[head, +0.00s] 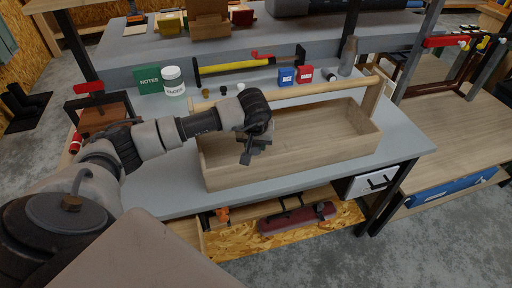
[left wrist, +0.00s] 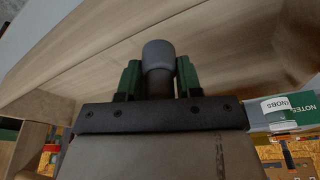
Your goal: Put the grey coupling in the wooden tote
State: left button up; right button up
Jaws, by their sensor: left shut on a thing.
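The wooden tote (head: 330,150) is a long open box with a round handle bar along its top, standing on the grey bench. My left gripper (head: 250,152) is over the left part of the tote, near its front wall. In the left wrist view, the green fingers of my left gripper (left wrist: 158,80) are shut on the grey coupling (left wrist: 158,56), a short round grey piece. Tote wood fills the background behind it. In the head view the coupling cannot be made out clearly at the gripper. My right gripper is not in view.
Behind the tote stand a green notes box (head: 148,80), a white jar (head: 174,82), a blue box (head: 287,77), a red box (head: 305,74) and a grey bottle-like piece (head: 348,56). The tote's right part looks empty. The bench's right end is clear.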

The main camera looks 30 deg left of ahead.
aim_at(256, 151)
pick_arm(q)
notch_tip(256, 151, down, 3)
jog(key=shift+r, duration=0.1)
jog(key=shift+f+b, duration=0.5)
jog(key=shift+f, duration=0.15)
jog(key=o, duration=1)
jog(key=shift+s+d+f, duration=0.1)
jog(key=shift+c, duration=0.2)
jog(key=shift+r+p, duration=0.55)
jog(key=shift+p, duration=0.1)
jog(key=b+v, duration=0.1)
jog(key=v, duration=1.1)
jog(key=shift+r, duration=0.15)
